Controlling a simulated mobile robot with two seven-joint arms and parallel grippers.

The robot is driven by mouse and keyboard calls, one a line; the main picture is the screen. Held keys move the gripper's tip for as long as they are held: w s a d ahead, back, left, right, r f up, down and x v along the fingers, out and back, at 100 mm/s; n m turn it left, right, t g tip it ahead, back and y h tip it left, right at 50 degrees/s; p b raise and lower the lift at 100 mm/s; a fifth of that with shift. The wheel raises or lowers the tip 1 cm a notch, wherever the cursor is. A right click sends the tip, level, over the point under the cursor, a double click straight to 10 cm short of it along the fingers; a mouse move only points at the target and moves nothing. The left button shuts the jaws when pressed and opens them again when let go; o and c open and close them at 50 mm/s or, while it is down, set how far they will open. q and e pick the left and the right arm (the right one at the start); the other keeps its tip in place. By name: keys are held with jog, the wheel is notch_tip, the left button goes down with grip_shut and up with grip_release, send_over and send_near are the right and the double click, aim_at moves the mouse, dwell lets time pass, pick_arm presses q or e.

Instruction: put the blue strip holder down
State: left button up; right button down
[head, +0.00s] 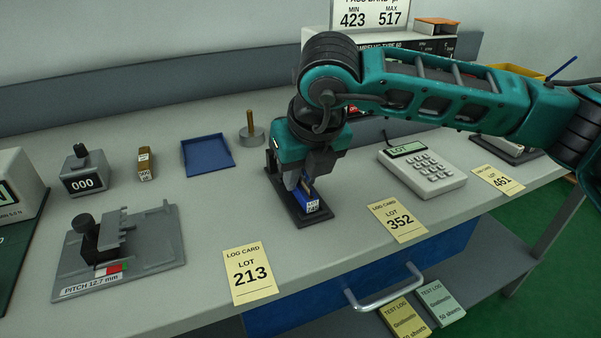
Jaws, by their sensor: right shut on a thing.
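The blue strip holder (306,194) is a small blue block with a printed white label on its end. My right gripper (303,182) points down and is shut on it. The holder is at the front part of a narrow dark base (297,215) on the bench. I cannot tell whether its underside touches the base. The gripper hides the holder's top and the middle of the base. My left gripper is not in view.
A blue tray (207,155) lies empty to the left of the base. A keypad device (424,172) stands to the right. Log cards (250,273) (397,220) lie near the bench's front edge.

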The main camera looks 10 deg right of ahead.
jog(key=shift+f, duration=0.15)
jog(key=c, duration=1)
grip_release()
jog(key=shift+s+r, duration=0.1)
jog(key=shift+r, duration=0.45)
jog(key=p+v, duration=0.1)
jog(key=v, duration=1)
jog(key=shift+s+r, duration=0.1)
